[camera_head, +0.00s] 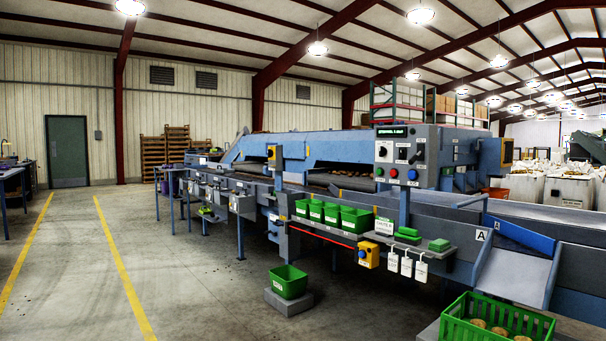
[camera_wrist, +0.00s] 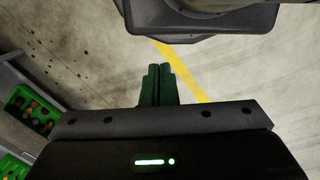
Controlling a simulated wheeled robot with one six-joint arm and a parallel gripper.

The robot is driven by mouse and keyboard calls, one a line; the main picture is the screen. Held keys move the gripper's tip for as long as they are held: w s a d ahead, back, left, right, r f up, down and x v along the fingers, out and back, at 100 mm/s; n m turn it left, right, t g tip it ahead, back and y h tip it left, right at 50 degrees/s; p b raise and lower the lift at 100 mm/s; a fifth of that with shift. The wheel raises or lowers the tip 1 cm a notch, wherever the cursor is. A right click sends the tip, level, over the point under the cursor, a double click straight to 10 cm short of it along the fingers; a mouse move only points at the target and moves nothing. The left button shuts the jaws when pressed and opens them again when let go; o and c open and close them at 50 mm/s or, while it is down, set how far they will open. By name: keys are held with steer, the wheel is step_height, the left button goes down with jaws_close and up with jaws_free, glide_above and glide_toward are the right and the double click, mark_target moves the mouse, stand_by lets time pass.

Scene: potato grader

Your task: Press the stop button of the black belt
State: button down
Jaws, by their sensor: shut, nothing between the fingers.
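A grey control panel (camera_head: 400,155) stands on a post beside the grading line, right of centre in the head view. It has a lit display on top, with a red button (camera_head: 380,171), a green button (camera_head: 393,172) and a blue button (camera_head: 412,174) along its bottom edge. A dark belt (camera_head: 325,180) carrying potatoes shows left of the panel. A yellow box (camera_head: 369,255) with a button hangs low on the front rail. The small labels are unreadable, so I cannot tell which button stops the black belt. My gripper (camera_wrist: 159,68) is shut and empty above the floor.
Green bins (camera_head: 355,221) and a shelf with hanging tags line the machine's front. A green bin (camera_head: 288,281) stands low on a grey block. A green crate (camera_head: 497,318) holds potatoes at bottom right. The concrete floor at left is open, with yellow lines.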

steer(key=w+d+r+t+p, duration=0.15)
steer(key=w+r+t, duration=0.35)
steer(key=w, duration=0.5)
steer(key=w+d+r+n+t+p, duration=0.1)
steer(key=w+r+t+p, duration=0.15)
steer(key=w+r, duration=0.5)
steer(key=w+d+r+t+p, duration=0.15)
steer(key=w+r+t, duration=0.25)
steer(key=w, duration=0.8)
steer(key=w+d+r+t+h+p, duration=0.1)
steer(key=w+d+r+t+h, duration=0.1)
steer(key=r, duration=0.6)
steer(key=w+d+r+m+t+h+p, duration=0.1)
steer(key=w+d+r+t+h+p, duration=0.1)
steer(key=d+r, duration=0.5)
steer(key=w+d+r+t+h+p, duration=0.1)
steer(key=w+d+r+t+h, duration=0.3)
steer(key=w+r, duration=0.3)
step_height(320, 180, up, 3)
steer(key=shift+d+r+m+h, duration=0.1)
steer(key=shift+d+m+h, duration=0.2)
steer(key=shift+d+h, duration=0.45)
steer(key=shift+a, duration=0.1)
